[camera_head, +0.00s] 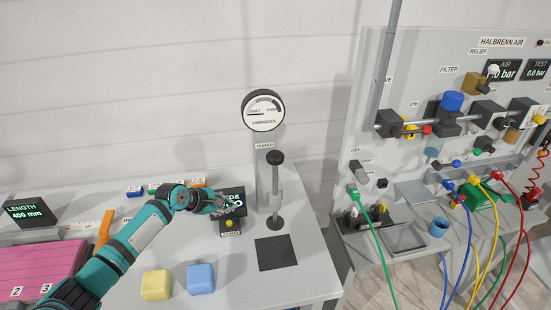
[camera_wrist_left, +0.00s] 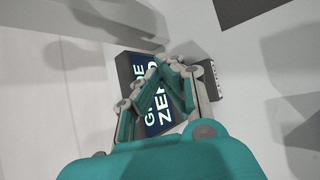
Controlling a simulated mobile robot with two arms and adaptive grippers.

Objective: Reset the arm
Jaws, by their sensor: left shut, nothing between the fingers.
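My left arm (camera_head: 140,235) comes in from the lower left of the head view and reaches over the table. My left gripper (camera_head: 232,208) is shut and empty. It is just in front of a small dark display (camera_head: 233,194), which it partly covers. In the left wrist view, the gripper (camera_wrist_left: 168,66) has its fingers together over the display (camera_wrist_left: 158,115), whose lit text is partly hidden. I cannot tell whether the fingers touch it. A yellow button on a dark box (camera_head: 230,225) is just below the gripper. My right gripper is not in view.
A firmness tester (camera_head: 275,190) with a post and gauge (camera_head: 263,110) stands right of the gripper. A black square (camera_head: 276,253), a yellow block (camera_head: 156,285) and a blue block (camera_head: 200,279) lie in front. A pink box (camera_head: 40,262) is left. An air panel (camera_head: 460,100) with coloured hoses stands right.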

